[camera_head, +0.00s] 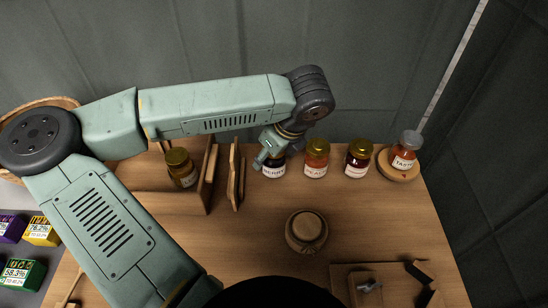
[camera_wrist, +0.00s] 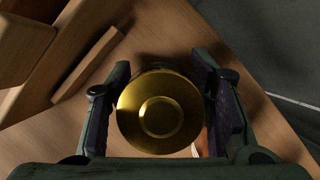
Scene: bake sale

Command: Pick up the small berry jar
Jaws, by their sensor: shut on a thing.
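The small berry jar (camera_head: 274,172) is dark, with a white label that is only partly readable. It is upright in the row at the back of the wooden table, left of the peach jar. My gripper (camera_head: 269,158) comes down over it and hides its top. In the wrist view, the jar's gold lid (camera_wrist: 160,112) sits between the two fingers of my gripper (camera_wrist: 162,110), which are shut on the jar. I cannot tell whether its base touches the table.
An orange peach jar (camera_head: 317,158) stands close on the right, then a dark jar (camera_head: 358,159) and a tasting jar (camera_head: 403,152) on a round wooden stand (camera_head: 399,173). Upright wooden boards (camera_head: 233,178) stand close on the left. A round wooden pot (camera_head: 306,231) stands in front.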

